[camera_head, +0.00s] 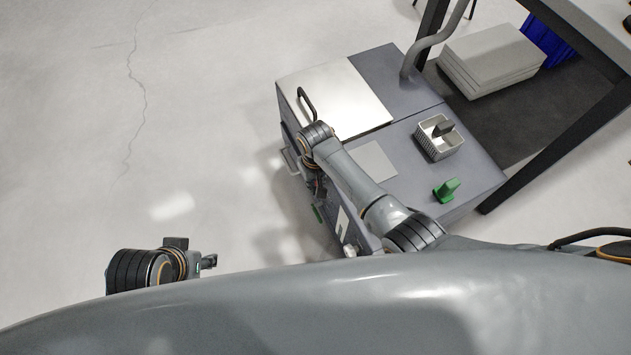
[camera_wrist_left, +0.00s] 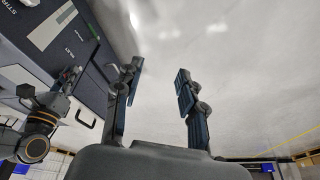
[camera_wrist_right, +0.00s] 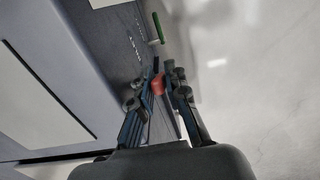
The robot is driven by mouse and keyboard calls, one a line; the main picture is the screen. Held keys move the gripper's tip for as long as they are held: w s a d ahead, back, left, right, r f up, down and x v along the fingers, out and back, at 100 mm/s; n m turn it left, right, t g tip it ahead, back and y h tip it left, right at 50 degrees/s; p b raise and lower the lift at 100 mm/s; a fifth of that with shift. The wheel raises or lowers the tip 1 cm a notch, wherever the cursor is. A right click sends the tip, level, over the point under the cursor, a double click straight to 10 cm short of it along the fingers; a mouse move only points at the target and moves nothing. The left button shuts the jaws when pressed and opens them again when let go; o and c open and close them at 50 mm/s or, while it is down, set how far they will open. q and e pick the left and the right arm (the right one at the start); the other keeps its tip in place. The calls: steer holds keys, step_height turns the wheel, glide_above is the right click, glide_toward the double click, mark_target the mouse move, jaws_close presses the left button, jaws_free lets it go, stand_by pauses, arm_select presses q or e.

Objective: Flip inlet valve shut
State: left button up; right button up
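A grey machine cabinet (camera_head: 375,62) stands right of centre in the head view. My right gripper (camera_head: 318,188) is low at its left side, partly hidden by my arm. In the right wrist view its fingers (camera_wrist_right: 161,68) are close together with a red handle (camera_wrist_right: 157,85) between them, against the cabinet's side. A green handle (camera_wrist_right: 157,28) sticks out just beyond the fingertips. I cannot tell which of the two is the inlet valve. My left gripper (camera_head: 210,262) is over bare floor; the left wrist view shows its fingers (camera_wrist_left: 157,72) apart and empty.
The cabinet top carries a metal lid (camera_head: 335,95) with a dark handle (camera_head: 306,103), a small grey basket (camera_head: 437,150) and a green knob (camera_head: 447,190). A dark-legged table (camera_head: 560,125) stands to the right. The floor (camera_head: 120,110) on the left is clear.

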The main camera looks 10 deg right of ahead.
jaws_close()
steer(key=shift+s, duration=0.1)
steer(key=p, duration=0.1)
steer(key=t+p, duration=0.1)
steer(key=p, duration=0.1)
steer(key=shift+s+d+t, duration=0.1)
steer(key=shift+s+t, duration=0.2)
steer(key=shift+s, duration=0.05)
arm_select(q)
step_height(320, 180, down, 17)
steer(key=g+p, duration=0.1)
steer(key=shift+d+p, duration=0.15)
steer(key=shift+p, duration=0.25)
arm_select(e)
steer(key=t, duration=0.1)
steer(key=f+t+y, duration=0.1)
steer(key=t, duration=0.1)
steer(key=s+t+y, duration=0.1)
steer(key=shift+s+d+f+t, duration=0.1)
steer(key=shift+d+f+t, duration=0.1)
steer(key=shift+f+t, duration=0.2)
arm_select(q)
steer(key=shift+w+r, duration=0.15)
steer(key=shift+r, duration=0.1)
